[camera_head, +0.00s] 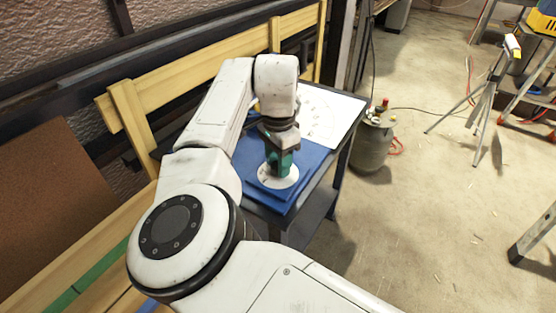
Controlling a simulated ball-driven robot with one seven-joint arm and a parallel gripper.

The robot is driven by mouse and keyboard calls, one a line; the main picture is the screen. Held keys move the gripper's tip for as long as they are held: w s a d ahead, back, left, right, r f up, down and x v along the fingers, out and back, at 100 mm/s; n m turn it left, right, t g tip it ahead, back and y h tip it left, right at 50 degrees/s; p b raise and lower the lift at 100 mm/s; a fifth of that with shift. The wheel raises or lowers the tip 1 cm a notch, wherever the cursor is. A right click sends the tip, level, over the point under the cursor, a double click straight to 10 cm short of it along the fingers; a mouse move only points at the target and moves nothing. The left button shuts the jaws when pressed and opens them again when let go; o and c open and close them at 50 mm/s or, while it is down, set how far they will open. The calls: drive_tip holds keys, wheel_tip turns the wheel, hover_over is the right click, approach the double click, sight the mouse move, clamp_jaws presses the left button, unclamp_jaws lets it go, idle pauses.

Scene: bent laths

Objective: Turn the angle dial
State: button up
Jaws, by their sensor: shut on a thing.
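The angle dial (291,181) shows as a pale round disc on a blue board. My gripper (279,166) points down over its middle and is shut on the dial's green knob (285,163). The gripper and wrist hide part of the knob and the far side of the disc. Any marks on the dial are too small to read.
The blue board (255,165) lies on a small dark table (329,177), with a white sheet (340,112) bearing faint markings behind it. Wooden laths (190,90) run along the left wall. A grey canister (372,148) stands right of the table. Open floor lies further right, with a tripod stand (488,95).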

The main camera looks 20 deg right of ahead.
drive_tip(key=shift+r+n+p, duration=0.2)
drive_tip(key=shift+n+p, duration=0.2)
drive_tip(key=shift+p, duration=0.5)
drive_tip(key=shift+s+r+n+p, duration=0.15)
drive_tip(key=shift+n+p, duration=0.45)
drive_tip(key=shift+p, duration=0.65)
drive_tip(key=n+p, duration=0.2)
drive_tip(key=p, duration=0.2)
drive_tip(key=n+p, duration=0.3)
drive_tip(key=p, duration=0.1)
drive_tip(key=shift+f+n+p, duration=0.3)
drive_tip(key=shift+n+p, duration=0.6)
drive_tip(key=shift+p, duration=0.1)
drive_tip(key=shift+f, duration=0.1)
drive_tip(key=o, duration=1.1)
drive_tip(key=shift+c, duration=0.2)
